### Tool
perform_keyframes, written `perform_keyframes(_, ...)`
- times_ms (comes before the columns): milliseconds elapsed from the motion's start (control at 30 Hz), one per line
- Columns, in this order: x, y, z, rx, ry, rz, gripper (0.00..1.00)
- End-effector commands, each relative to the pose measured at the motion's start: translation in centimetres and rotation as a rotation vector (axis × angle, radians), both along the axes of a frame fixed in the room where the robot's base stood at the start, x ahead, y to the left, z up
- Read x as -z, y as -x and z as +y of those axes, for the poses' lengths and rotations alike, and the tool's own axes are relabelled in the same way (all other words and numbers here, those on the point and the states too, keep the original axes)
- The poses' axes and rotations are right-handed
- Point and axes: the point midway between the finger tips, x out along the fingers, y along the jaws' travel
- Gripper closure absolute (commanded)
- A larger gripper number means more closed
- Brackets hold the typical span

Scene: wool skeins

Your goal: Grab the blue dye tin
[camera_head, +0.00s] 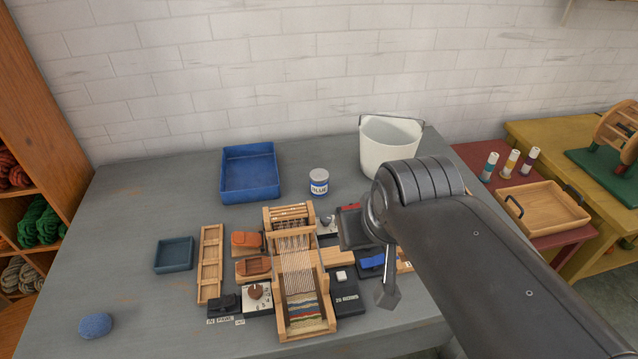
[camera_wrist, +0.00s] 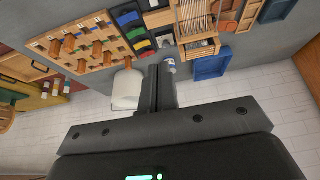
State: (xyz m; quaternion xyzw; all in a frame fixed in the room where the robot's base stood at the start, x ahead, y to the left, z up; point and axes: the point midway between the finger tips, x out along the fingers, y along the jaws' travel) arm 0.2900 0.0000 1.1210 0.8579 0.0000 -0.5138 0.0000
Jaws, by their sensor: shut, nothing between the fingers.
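The blue dye tin (camera_head: 319,182) is a small white tin with a blue label band. It stands upright on the grey table, between the blue tray and the white bucket. In the wrist view the tin (camera_wrist: 170,67) shows just beside my fingers, partly hidden by them. My gripper (camera_head: 388,293) is shut and empty, in front and to the right of the tin in the head view, above the tools beside the loom. In the wrist view its closed fingers (camera_wrist: 158,75) point up the picture.
A blue tray (camera_head: 227,180) stands left of the tin and a white bucket (camera_head: 388,150) right of it. A wooden loom (camera_head: 290,262) with several tools around it lies in front. Bare table surrounds the tin. A side table (camera_head: 468,160) holds spools and a wooden tray.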

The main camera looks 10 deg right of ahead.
Motion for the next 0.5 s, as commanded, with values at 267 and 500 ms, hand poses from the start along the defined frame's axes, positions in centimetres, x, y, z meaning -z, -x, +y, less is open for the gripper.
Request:
perform_keyframes(267, 0.00, 0.00, 0.00, 0.000, 0.000, 0.000, 0.77)
perform_keyframes(500, 0.00, 0.00, 0.00, 0.000, 0.000, 0.000, 0.57)
